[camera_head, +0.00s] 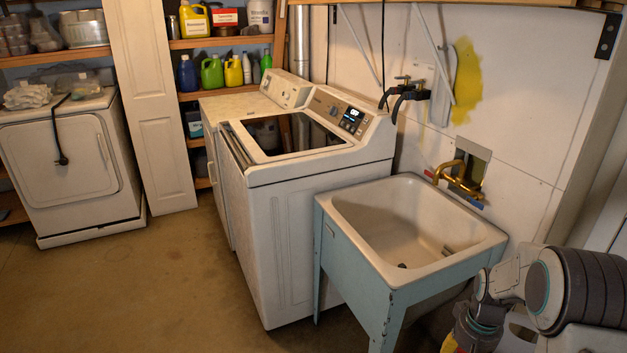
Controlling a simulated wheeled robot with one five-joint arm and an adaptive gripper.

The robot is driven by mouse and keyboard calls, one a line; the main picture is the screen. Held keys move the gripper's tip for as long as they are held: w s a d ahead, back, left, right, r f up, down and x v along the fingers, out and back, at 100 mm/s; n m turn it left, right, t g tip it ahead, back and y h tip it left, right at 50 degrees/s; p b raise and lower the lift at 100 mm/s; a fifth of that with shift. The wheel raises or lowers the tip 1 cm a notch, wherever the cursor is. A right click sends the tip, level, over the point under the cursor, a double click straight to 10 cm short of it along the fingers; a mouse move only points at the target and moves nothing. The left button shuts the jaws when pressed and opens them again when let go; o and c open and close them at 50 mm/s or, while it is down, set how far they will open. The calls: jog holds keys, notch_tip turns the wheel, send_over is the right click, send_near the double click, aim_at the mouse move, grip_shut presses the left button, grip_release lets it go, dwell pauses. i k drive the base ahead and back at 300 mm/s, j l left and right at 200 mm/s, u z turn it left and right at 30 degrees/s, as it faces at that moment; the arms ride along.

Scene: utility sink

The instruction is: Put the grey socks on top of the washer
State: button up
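The washer (315,205) is a white top-loader beside the sink, with a dark glass lid (290,133) and a lit control panel at the back. Its lid is closed and nothing lies on it. I cannot clearly make out grey socks. My gripper (452,346) is at the bottom right, in front of the sink, with a yellow part showing. The frame edge cuts it off, so its fingers and any held thing are hidden.
The blue-sided utility sink (352,244) stands between my arm and the washer, with brass taps (458,176) on the wall. Shelves hold bottles behind. The floor at left is clear.

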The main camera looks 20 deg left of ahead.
aim_at(283, 138)
jog(key=i+j+u, duration=0.55)
jog(key=u, duration=0.15)
jog(key=i+j+u, duration=0.1)
jog(key=i+u, duration=0.25)
